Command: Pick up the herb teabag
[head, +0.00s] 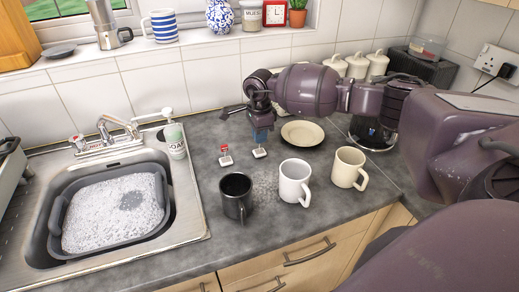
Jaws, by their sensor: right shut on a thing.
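Two small teabags with tags show near the middle of the counter. One has a blue tag (260,137) with a pale bag (260,152) below it; the other has a red tag (223,148) over a pale bag (226,160) and lies to the left. No lettering is readable, so I cannot tell by sight which is herb. My right gripper (259,126) comes from the right, points down and is shut on the blue-tagged teabag at its tag. I cannot tell whether the bag below touches the counter. My left gripper is out of view.
A black mug (236,196), a white mug (294,181) and a cream mug (348,168) stand in front. A cream plate (319,134) lies right of the gripper. The sink, with a grey soapy basin (58,215) and a soap bottle (175,141), is left.

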